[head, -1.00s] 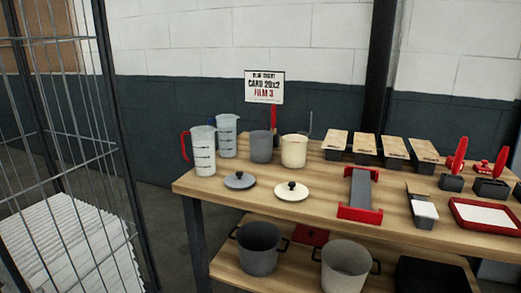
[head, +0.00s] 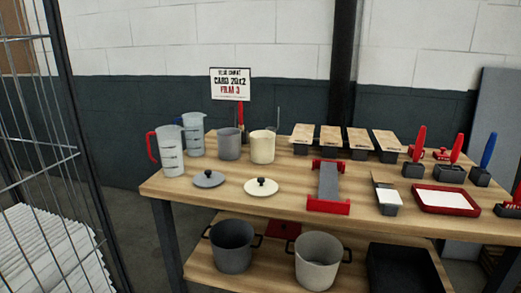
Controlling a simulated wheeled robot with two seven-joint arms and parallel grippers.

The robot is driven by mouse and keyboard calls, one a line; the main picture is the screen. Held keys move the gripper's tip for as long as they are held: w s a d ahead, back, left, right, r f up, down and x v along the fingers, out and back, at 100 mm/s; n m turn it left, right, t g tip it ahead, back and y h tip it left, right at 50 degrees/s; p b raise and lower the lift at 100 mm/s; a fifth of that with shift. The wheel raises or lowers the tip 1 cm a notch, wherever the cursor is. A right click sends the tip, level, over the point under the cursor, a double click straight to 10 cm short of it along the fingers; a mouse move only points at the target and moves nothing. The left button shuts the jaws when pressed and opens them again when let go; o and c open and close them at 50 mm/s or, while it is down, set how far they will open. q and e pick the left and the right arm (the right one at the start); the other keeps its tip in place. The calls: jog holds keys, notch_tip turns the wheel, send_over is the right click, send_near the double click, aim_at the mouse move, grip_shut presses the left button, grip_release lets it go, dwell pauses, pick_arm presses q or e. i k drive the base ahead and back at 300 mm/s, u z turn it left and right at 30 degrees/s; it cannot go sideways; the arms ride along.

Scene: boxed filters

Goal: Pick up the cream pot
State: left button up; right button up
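The cream pot (head: 262,147) stands upright on the wooden table top (head: 290,205), toward the back left. A grey pot (head: 229,144) of similar size stands just to its left. A cream lid (head: 261,187) with a black knob lies in front of the cream pot, and a grey lid (head: 208,179) lies left of that. Neither of my grippers shows in the head view.
Two measuring jugs (head: 169,151) stand at the table's left end. A red-ended grey stand (head: 328,187) sits right of the lids. Boxes, a red tray (head: 446,200) and handled tools fill the right side. Larger pots (head: 318,260) stand on the lower shelf. A wire cage (head: 45,160) is at left.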

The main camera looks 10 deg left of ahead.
aim_at(262, 142)
jog(key=k, duration=0.65)
jog(key=u, duration=0.7)
jog(key=i, duration=0.75)
jog(key=u, duration=0.45)
jog(key=i, duration=1.35)
jog(key=z, duration=0.65)
